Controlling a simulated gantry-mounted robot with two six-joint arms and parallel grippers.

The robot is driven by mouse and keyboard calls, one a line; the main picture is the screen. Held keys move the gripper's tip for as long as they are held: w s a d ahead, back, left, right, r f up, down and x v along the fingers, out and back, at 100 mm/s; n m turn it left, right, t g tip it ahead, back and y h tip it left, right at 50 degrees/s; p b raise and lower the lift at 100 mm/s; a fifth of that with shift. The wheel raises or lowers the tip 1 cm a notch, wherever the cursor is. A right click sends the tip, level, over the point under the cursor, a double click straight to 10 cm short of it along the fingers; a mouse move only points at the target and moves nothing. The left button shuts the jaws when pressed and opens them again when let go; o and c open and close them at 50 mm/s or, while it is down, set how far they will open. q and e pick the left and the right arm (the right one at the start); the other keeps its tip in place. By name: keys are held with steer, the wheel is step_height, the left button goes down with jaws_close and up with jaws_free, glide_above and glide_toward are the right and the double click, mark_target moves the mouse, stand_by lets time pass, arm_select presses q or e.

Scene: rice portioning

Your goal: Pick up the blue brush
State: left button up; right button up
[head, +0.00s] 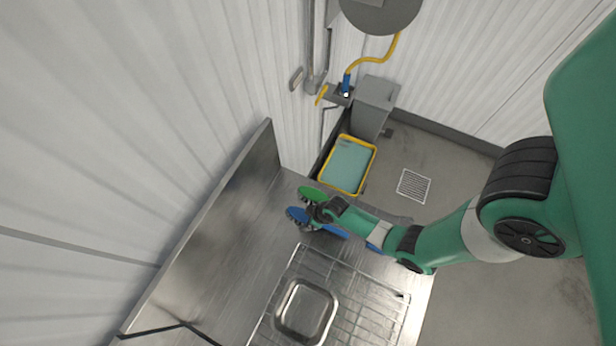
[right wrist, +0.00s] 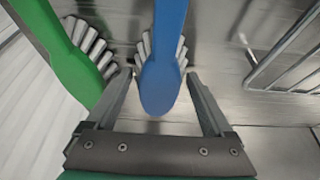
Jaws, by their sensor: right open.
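The blue brush (head: 297,215) lies on the steel table, partly hidden under my right gripper in the head view. The right wrist view shows its rounded blue end (right wrist: 162,85) with pale bristles along its sides. My right gripper (head: 320,212) is open, and its fingers (right wrist: 158,78) stand on either side of the blue brush in the right wrist view. I see no finger closed on it; the height gap is unclear. A green brush (head: 310,193) lies just beside it, left of the fingers in the right wrist view (right wrist: 68,62). My left gripper is not in view.
A wire rack (head: 372,310) with a steel pan (head: 305,312) sits on the steel table (head: 225,262), near the brushes. A raised steel back edge (head: 262,160) borders the table. Beyond it are a yellow-rimmed tub (head: 348,164) and a floor drain (head: 413,186).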

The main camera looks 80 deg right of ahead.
jaws_close()
stand_by(0.4)
steer(key=shift+r, duration=0.5)
steer(key=p+v, duration=0.2)
steer(key=v, duration=0.1)
steer(key=shift+w+r, duration=0.15)
steer(key=shift+w, duration=0.2)
steer(key=s+r+p, duration=0.1)
steer(key=s+a+r+p, duration=0.1)
steer(key=r, duration=0.1)
steer(key=s+r+p, duration=0.1)
steer(key=r+p, duration=0.1)
steer(key=shift+s+a, duration=0.2)
steer(key=shift+a, duration=0.2)
steer(key=s+a+r, duration=0.4)
steer(key=s+a, duration=0.1)
steer(key=s, duration=0.3)
steer(key=shift+s, duration=0.15)
